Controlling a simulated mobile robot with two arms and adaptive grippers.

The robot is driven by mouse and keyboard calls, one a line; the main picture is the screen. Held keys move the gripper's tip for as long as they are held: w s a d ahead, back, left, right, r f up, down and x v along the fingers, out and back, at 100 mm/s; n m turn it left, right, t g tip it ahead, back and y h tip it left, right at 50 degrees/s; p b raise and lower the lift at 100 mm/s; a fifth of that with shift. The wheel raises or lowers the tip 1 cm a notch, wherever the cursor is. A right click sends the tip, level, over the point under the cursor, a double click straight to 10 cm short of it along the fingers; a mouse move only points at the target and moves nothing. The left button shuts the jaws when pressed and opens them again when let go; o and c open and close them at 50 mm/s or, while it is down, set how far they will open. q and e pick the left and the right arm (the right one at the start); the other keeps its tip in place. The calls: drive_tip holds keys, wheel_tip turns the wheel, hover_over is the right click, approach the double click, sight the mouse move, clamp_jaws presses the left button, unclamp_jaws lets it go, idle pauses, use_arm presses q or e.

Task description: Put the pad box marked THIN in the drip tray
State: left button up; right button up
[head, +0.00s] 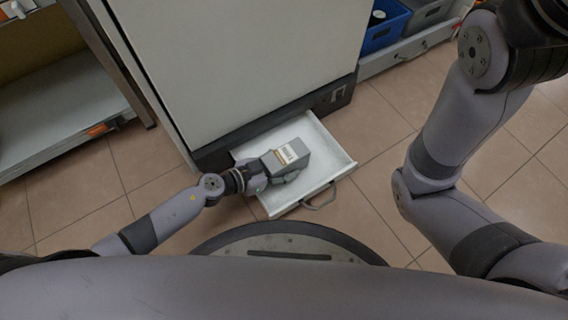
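The drip tray (325,147) is a white, shallow pull-out drawer with a dark handle, standing open at the foot of a large pale cabinet. A grey pad box (298,155) with a white label is over the tray; the print is too small to read. My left gripper (280,169) reaches in from the left and is shut on the pad box, hiding part of it. I cannot tell whether the box touches the tray floor. My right arm rises at the right, and its gripper is out of view.
The pale cabinet (240,60) stands right behind the tray. A shelf unit (60,105) is at the left. A blue crate (384,28) and a grey crate (428,14) sit on a low shelf at the back right. The tiled floor (370,215) right of the tray is clear.

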use_arm(q)
drive_tip(key=o, duration=1.3)
drive_tip(key=shift+f, duration=0.2)
drive_tip(key=shift+r, duration=0.1)
